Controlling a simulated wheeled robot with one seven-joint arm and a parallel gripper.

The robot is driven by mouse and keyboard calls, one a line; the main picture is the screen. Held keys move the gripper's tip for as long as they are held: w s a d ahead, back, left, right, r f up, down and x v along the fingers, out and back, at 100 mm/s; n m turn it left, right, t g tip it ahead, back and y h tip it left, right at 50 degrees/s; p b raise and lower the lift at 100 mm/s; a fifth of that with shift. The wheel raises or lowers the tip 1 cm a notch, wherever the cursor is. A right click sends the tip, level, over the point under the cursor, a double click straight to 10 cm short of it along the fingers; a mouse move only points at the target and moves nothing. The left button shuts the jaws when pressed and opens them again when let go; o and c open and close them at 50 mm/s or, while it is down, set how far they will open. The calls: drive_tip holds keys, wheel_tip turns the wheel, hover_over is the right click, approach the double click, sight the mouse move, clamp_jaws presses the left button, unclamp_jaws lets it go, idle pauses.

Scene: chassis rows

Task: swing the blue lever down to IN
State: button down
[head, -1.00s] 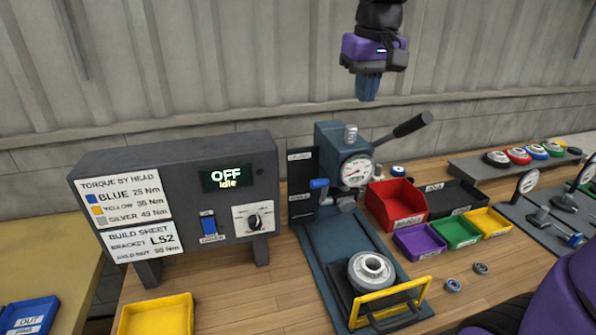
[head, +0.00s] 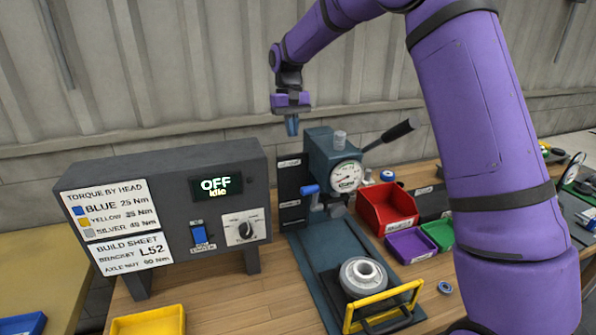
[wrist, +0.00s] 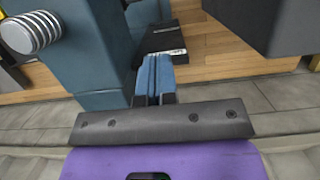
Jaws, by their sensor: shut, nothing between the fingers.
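The blue lever (head: 309,190) sticks out from the press (head: 325,150), beside a dark upright plate (head: 290,180) with small pale labels that are too small to read. Its blue end sits around the middle of that plate. My gripper (head: 292,131) is above and slightly left of the lever, fingers pointing down, clear of it. Its blue fingertips are closed together with nothing between them, also in the wrist view (wrist: 155,75). The wrist view shows the press body (wrist: 95,55) just left of the fingers; I cannot make out the lever there.
A grey control box (head: 165,200) reading OFF, Idle stands left of the press. The press's black handle (head: 395,132) juts out right. A yellow frame (head: 385,305) and a round metal part (head: 362,277) are in front. A red bin (head: 388,209) and smaller bins stand right.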

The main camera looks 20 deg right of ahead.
drive_tip(key=s+x, duration=0.2)
drive_tip(key=x, duration=1)
drive_tip(key=shift+s, duration=0.5)
drive_tip(key=shift+s, duration=0.1)
